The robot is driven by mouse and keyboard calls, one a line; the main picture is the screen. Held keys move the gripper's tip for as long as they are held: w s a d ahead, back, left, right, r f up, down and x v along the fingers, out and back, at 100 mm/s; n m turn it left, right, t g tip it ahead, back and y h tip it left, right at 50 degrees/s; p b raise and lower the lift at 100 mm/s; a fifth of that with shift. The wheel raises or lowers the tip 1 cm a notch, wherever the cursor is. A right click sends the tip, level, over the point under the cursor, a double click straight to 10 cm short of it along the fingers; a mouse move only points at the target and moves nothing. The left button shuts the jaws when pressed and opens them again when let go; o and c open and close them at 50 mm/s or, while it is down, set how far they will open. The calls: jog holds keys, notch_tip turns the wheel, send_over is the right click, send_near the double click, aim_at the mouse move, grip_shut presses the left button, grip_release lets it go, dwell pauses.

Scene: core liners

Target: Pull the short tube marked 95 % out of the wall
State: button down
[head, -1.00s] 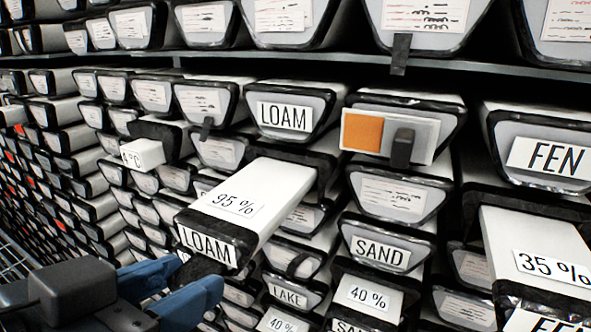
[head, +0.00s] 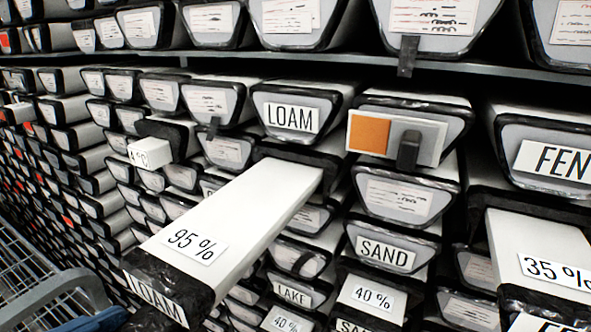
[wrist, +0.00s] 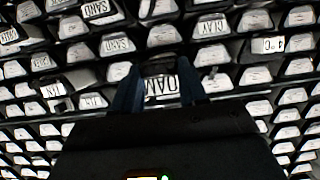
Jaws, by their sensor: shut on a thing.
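The short tube marked 95 % (head: 240,215) is a white box-like liner with black-taped ends and a LOAM label on its front end. It sticks far out of the wall toward the lower left, its back end still among the stacked tubes under another LOAM tube. My gripper (wrist: 160,82) is shut on its front end; in the wrist view its two blue fingers stand either side of the label, partly hidden.
A 35 % tube (head: 540,240) sticks out at the right, and a small 4 °C box (head: 150,152) at the left. A wire cart (head: 22,262) with a grey rail stands at the lower left.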

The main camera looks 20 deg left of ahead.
jog(key=shift+s, duration=0.2)
jog(key=c, duration=0.5)
grip_release()
jog(key=shift+f, duration=0.1)
